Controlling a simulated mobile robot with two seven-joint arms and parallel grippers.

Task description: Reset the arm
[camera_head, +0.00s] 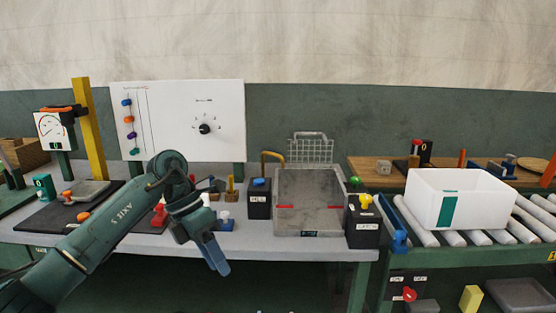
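My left arm (95,230) comes in from the lower left, bends at a raised elbow and points down. My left gripper (215,262) has blue fingers and hangs in front of the grey table's front edge, apart from the objects on the table. The fingers overlap in this view, so I cannot tell whether they are open or shut. No object shows at their tips. My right arm and gripper are not in view.
The grey table (290,252) holds a press with a grey plate (310,195) between two dark boxes. A white panel (185,95) and a yellow post (90,130) stand behind. On the right, a white bin (475,205) sits on a roller conveyor (515,232).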

